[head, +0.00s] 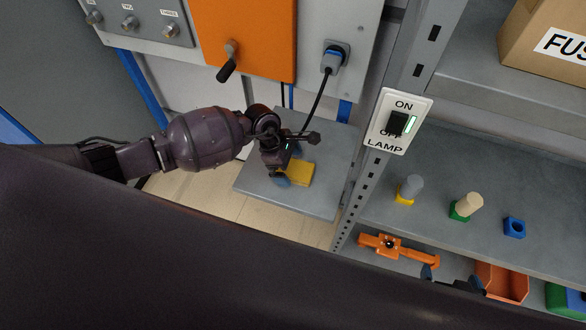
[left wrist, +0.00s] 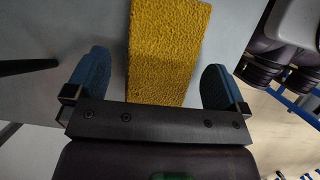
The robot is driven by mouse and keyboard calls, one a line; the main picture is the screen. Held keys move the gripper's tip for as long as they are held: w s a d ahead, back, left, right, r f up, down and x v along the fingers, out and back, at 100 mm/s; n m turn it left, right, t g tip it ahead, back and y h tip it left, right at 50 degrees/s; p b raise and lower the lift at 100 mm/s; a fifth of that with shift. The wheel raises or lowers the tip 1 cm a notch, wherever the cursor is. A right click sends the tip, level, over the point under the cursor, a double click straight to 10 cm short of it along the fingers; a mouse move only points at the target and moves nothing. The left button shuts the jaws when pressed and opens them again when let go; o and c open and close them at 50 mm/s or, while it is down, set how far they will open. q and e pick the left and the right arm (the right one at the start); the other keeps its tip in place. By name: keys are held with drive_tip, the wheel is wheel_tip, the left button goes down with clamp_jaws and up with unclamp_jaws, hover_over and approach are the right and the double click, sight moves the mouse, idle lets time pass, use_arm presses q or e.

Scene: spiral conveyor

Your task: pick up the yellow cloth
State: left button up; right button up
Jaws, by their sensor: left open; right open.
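The yellow cloth (head: 299,173) lies flat on a grey shelf plate (head: 325,204) below the wall panel. In the left wrist view the cloth (left wrist: 166,45) is a rough-textured yellow rectangle running between my two blue fingertips. My left gripper (head: 289,168) is open over the cloth, one finger on each side of it. In the left wrist view the left gripper (left wrist: 156,82) has a gap between each finger and the cloth; I cannot tell its height above the plate. My right gripper (head: 453,278) is open at the lower right, mostly hidden by its dark arm, away from the cloth.
A black cable runs from a plug (head: 332,60) down behind the plate. A metal post with a lamp switch (head: 400,122) stands right of the plate. The right shelf holds several coloured pieces. An orange tool (head: 398,250) and an orange bin (head: 502,283) are lower down.

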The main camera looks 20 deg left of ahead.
sight(290, 166)
use_arm(q)
drive_tip(key=shift+d+f, duration=0.15)
drive_tip(key=shift+f, duration=0.25)
drive_tip(key=c, duration=1)
wheel_tip(290, 166, up, 20)
drive_tip(key=shift+r+p, duration=0.1)
drive_tip(key=shift+p, duration=0.3)
drive_tip(key=o, duration=0.3)
drive_tip(key=c, duration=0.3)
drive_tip(key=shift+c, duration=0.2)
